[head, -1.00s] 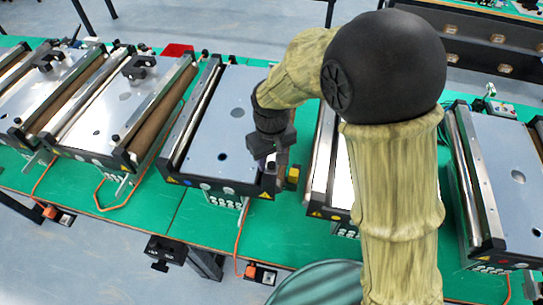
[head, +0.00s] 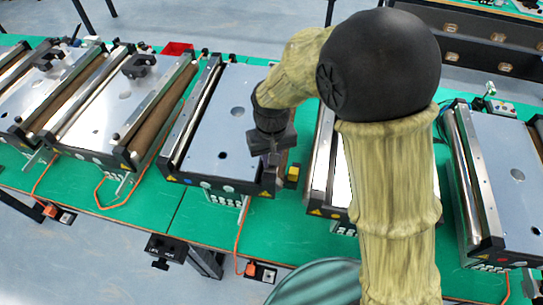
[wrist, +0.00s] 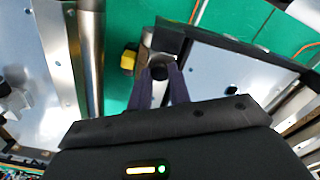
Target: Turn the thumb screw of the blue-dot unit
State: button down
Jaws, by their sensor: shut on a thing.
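The middle conveyor unit (head: 237,105) has a grey top plate and a dark front edge with round marks, one of which looks bluish (head: 228,189). My gripper (head: 270,163) points down at its front right corner. In the wrist view, the two purple fingers of my gripper (wrist: 160,80) are shut on a small dark round knob, the thumb screw (wrist: 159,71), one finger on each side. The screw sits at the end of a metal bar beside the plate. In the head view, the gripper hides the screw.
A yellow block (head: 292,173) sits close to the right of the gripper; it also shows in the wrist view (wrist: 128,61). Another unit (head: 319,165) stands just right, partly behind my arm. More units stand to both sides on the green table (head: 150,205).

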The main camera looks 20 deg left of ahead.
jog(key=shift+m, duration=0.4)
jog(key=c, duration=1.3)
grip_release()
notch_tip(320, 180, up, 18)
jog(key=b, duration=0.2)
jog(key=shift+f, duration=0.25)
